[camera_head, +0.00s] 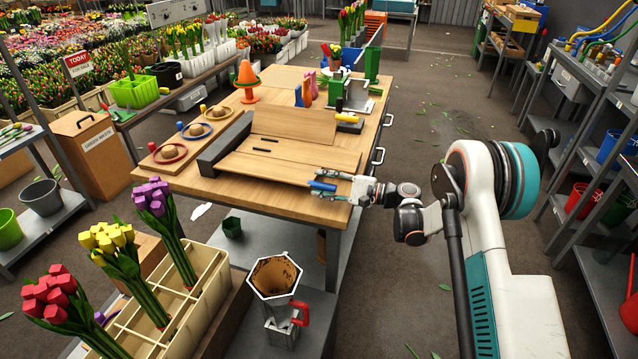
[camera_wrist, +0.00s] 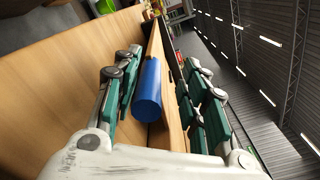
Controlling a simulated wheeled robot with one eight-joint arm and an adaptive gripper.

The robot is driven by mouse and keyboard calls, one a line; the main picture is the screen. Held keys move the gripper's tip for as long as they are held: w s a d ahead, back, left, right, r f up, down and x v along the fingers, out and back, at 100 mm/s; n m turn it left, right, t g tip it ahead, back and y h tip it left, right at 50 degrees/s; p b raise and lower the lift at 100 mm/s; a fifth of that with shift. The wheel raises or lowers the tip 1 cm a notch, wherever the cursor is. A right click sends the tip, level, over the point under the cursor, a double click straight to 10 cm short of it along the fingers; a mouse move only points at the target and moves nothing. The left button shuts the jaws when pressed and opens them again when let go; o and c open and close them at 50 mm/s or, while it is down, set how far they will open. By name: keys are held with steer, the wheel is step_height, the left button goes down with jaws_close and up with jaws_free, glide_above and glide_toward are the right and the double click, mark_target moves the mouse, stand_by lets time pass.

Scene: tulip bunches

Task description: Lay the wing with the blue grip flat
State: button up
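A hinged wooden board lies on the worktable. Its near wing (camera_head: 275,167) has a blue grip (camera_head: 322,186) at its right end. I cannot tell exactly how far this wing is tilted. The far wing (camera_head: 290,125) is a wooden panel with a yellow grip (camera_head: 347,117) by its right end. My gripper (camera_head: 328,188) is at the blue grip, at the table's right front. In the wrist view the blue grip (camera_wrist: 148,92) is between my fingers (camera_wrist: 158,95), nearer the left one. A gap shows on its right, so the fingers are open around it.
A dark grey block (camera_head: 222,146) stands at the board's left end.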

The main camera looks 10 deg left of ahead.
steer(key=s+d, duration=0.1)
steer(key=d, duration=0.9)
steer(key=shift+s, duration=0.2)
steer(key=shift+d, duration=0.1)
